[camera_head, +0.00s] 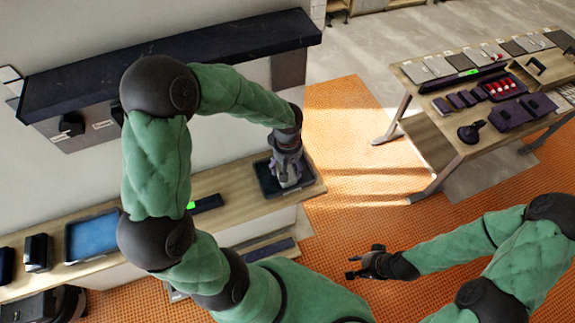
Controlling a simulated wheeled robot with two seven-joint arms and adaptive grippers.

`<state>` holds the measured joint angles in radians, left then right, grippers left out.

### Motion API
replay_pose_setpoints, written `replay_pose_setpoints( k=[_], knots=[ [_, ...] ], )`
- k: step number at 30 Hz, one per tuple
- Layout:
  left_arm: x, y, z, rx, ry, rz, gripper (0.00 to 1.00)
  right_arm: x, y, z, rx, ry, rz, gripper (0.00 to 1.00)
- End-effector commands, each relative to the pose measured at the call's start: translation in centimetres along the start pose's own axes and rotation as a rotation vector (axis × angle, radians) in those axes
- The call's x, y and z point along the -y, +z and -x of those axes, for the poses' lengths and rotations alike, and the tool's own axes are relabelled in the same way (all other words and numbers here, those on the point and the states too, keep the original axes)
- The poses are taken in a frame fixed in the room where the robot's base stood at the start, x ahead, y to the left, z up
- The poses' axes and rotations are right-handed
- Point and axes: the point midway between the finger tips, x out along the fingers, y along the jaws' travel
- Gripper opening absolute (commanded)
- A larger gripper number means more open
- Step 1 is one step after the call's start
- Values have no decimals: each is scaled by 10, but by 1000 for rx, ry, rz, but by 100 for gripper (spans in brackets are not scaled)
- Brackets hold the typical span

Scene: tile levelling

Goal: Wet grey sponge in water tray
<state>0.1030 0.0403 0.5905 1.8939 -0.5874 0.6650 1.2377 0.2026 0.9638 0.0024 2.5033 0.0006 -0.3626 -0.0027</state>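A small dark rectangular tray (265,181) stands near the right end of the low wooden bench. My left gripper (287,178) points down over this tray, and its fingers seem to reach inside the rim. The gripper hides much of the tray, and I cannot tell whether its fingers are open or shut. A wide tray with a blue surface (92,237) lies toward the left of the same bench. I cannot make out a grey sponge. My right gripper (364,262) is open and empty over the orange floor, away from both trays.
The low wooden bench (232,196) carries a black spirit level with a green window (206,204) between the trays. A dark shelf (200,45) overhangs behind. A table (420,98) with tiles and tools stands at the right. Orange floor (345,215) lies open between.

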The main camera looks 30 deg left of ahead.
Motion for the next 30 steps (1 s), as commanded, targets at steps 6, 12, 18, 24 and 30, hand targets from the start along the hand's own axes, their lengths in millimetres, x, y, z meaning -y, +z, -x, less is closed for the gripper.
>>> replay_pose_setpoints(
  k=[6, 12, 18, 24, 30],
  knots=[
    [1, 2, -2, 3, -3, -1, 48, 0, 0, -1, 0, 0, 0, 40],
    [1, 2, -2, 4, -3, -2, 48, 0, 0, -1, 0, 0, 0, 40],
    [1, 2, -1, 4, -3, -2, 48, 0, 0, 0, 0, 0, 0, 40],
    [1, 1, 12, 3, -2, -1, 48, 3, 0, 8, 0, 0, 0, 40],
    [0, 0, 26, 0, 0, -2, 48, 6, 1, 15, 0, 0, 0, 40]
  ],
)
